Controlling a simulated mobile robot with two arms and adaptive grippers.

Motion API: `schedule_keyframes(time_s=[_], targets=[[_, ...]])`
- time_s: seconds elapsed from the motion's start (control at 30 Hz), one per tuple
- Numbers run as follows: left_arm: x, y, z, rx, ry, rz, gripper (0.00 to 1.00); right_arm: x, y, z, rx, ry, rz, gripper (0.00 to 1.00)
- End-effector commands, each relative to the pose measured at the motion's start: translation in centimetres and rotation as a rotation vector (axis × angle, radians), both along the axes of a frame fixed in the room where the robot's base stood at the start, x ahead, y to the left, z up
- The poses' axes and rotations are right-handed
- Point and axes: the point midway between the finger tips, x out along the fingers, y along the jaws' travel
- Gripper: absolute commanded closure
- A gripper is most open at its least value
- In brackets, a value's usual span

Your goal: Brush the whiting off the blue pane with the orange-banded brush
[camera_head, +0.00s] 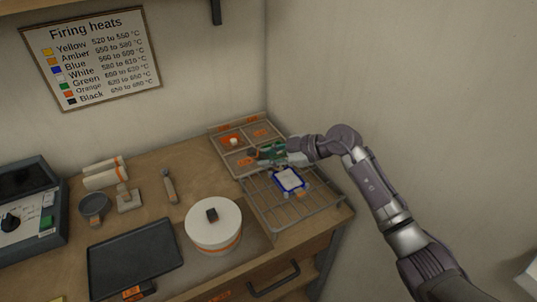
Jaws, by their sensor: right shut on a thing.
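The blue pane (290,180) lies on the wire rack (322,206) at the right of the bench, its middle covered in white. My right gripper (277,154) is just above and behind the pane, at the edge between the rack and the divided tray. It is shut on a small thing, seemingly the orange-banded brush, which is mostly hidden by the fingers. I cannot tell whether its bristles touch the pane. My left gripper is not in view.
The divided wooden tray (262,120) with orange labels stands behind the rack.

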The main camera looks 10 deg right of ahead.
Motion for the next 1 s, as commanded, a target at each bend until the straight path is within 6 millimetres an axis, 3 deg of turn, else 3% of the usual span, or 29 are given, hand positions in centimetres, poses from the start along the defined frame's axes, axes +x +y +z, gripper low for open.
schedule_keyframes(time_s=[0.83, 1.0], targets=[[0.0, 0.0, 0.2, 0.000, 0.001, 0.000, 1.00, 0.0, 0.0, -0.5, 0.000, 0.000, 0.000, 1.00], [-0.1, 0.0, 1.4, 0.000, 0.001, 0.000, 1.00, -0.7, -0.3, -0.2, 0.000, 0.002, -0.001, 1.00]])
